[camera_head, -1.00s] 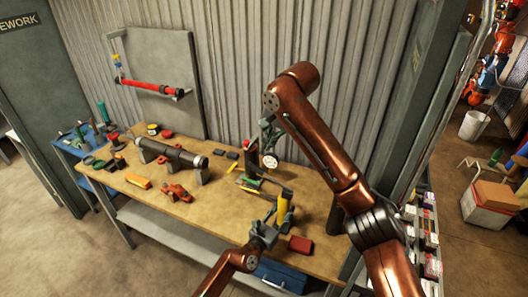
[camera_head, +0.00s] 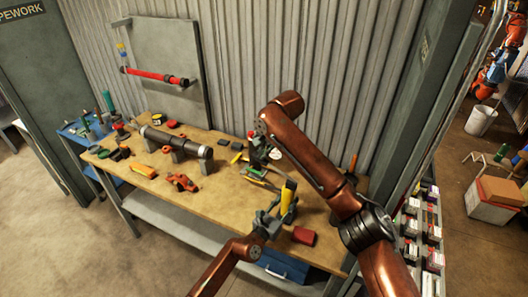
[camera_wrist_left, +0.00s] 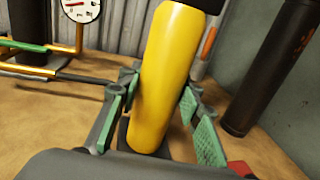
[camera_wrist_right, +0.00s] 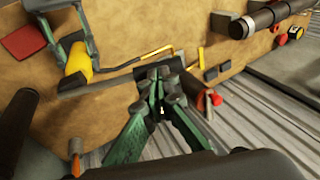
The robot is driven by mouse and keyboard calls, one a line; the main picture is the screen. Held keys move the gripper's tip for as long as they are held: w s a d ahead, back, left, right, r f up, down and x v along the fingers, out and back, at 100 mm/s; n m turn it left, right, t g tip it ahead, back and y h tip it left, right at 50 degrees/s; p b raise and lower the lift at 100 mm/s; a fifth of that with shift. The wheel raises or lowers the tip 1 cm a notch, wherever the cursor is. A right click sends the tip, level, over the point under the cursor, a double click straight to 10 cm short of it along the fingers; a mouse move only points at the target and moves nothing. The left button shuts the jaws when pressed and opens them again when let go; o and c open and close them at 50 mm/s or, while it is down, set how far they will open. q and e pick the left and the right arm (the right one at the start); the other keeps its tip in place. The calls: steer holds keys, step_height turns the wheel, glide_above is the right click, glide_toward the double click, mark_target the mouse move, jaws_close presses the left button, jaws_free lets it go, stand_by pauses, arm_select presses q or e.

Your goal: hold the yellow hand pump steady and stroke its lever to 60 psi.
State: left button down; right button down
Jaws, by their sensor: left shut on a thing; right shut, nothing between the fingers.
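The yellow hand pump (camera_head: 287,199) stands near the bench's right end. My left gripper (camera_head: 266,222) is shut around its yellow body (camera_wrist_left: 164,75), one finger on each side in the left wrist view. A dark rod (camera_wrist_left: 82,78) runs left from behind the pump; I cannot tell whether it is the lever. A round white gauge (camera_wrist_left: 80,9) stands behind; its reading is too small to tell. My right gripper (camera_wrist_right: 163,75) is shut and empty, its tips over the bench near a dark bar (camera_wrist_right: 95,87). I cannot tell whether they touch it. The pump (camera_wrist_right: 78,59) also shows there.
A red block (camera_head: 304,235) lies right of the pump. A dark pipe on supports (camera_head: 176,143), an orange-red tool (camera_head: 181,182) and a yellow block (camera_head: 143,170) lie to the left. A corrugated wall (camera_head: 240,60) stands behind the bench (camera_head: 222,205).

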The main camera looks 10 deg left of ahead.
steer(key=w+a+f, duration=0.1)
steer(key=a+f, duration=0.2)
steer(key=f, duration=0.3)
steer(key=shift+a+f, duration=0.15)
steer(key=shift+a, duration=0.05)
step_height(320, 180, up, 14)
steer(key=s+a, duration=0.1)
steer(key=s, duration=0.1)
steer(key=shift+s, duration=0.3)
stand_by(0.8)
